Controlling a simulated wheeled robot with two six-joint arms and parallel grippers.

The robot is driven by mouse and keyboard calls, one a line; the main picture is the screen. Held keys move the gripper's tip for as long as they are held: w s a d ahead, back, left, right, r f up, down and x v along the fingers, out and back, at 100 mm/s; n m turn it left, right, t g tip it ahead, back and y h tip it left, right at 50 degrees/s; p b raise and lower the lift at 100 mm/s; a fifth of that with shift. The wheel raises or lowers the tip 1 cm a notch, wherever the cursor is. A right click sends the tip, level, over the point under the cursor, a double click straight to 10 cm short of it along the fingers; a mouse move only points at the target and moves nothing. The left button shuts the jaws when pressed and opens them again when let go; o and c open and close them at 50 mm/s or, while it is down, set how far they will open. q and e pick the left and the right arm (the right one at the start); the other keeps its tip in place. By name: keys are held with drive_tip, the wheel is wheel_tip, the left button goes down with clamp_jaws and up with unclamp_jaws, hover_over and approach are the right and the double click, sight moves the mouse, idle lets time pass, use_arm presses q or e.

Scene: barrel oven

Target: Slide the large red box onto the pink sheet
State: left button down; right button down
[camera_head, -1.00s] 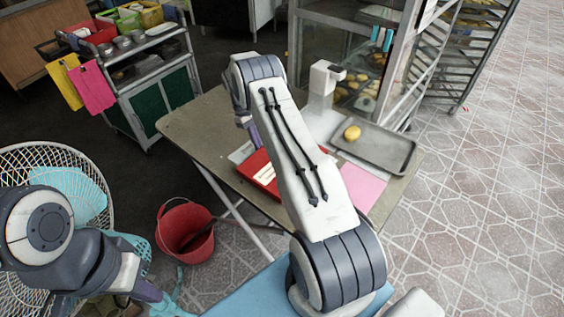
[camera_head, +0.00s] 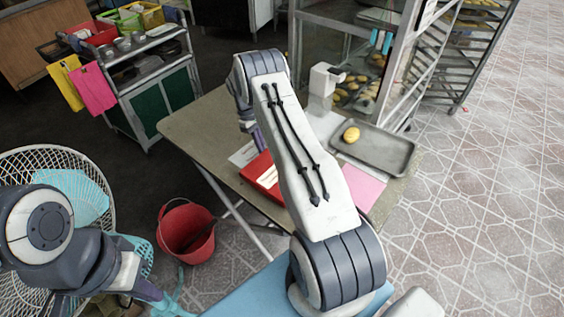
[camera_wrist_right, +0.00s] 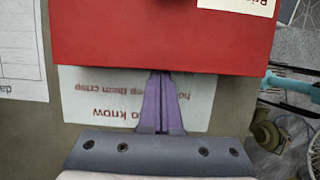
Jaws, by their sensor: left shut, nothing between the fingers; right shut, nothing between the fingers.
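The large red box (camera_head: 262,165) lies on the table, partly hidden behind my right arm in the head view. It also fills the top of the right wrist view (camera_wrist_right: 150,35). The pink sheet (camera_head: 365,188) lies flat on the table to the right of that arm, apart from the visible part of the box. My right gripper (camera_head: 259,142) is shut and empty; its purple fingertips (camera_wrist_right: 160,76) meet the near edge of the box in the wrist view. Whether they touch is unclear. My left gripper (camera_head: 173,303) is shut and empty, low at the left, away from the box.
A grey tray (camera_head: 385,153) with a yellow bun (camera_head: 351,134) on it sits behind the pink sheet. A white dispenser-like object (camera_head: 322,85) stands at the back. Papers with text (camera_wrist_right: 110,105) lie beside the box. A red bucket (camera_head: 186,232) stands on the floor.

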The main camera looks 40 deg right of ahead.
drive_tip(key=shift+s+d+p, duration=0.25)
drive_tip(key=shift+s+p, duration=0.35)
drive_tip(key=shift+s, duration=0.55)
drive_tip(key=shift+s, duration=0.15)
drive_tip(key=shift+s+d+r+p, duration=0.1)
drive_tip(key=shift+s+d+p, duration=0.15)
drive_tip(key=shift+s+p, duration=0.5)
drive_tip(key=shift+s+d+p, duration=0.2)
drive_tip(key=shift+s+p, duration=0.1)
drive_tip(key=shift+s, duration=0.8)
drive_tip(key=shift+s+d+p, duration=0.2)
drive_tip(key=shift+s+p, duration=0.35)
drive_tip(key=shift+s, duration=0.45)
drive_tip(key=shift+s+d+p, duration=0.2)
drive_tip(key=shift+s+p, duration=0.15)
drive_tip(key=shift+s, duration=0.7)
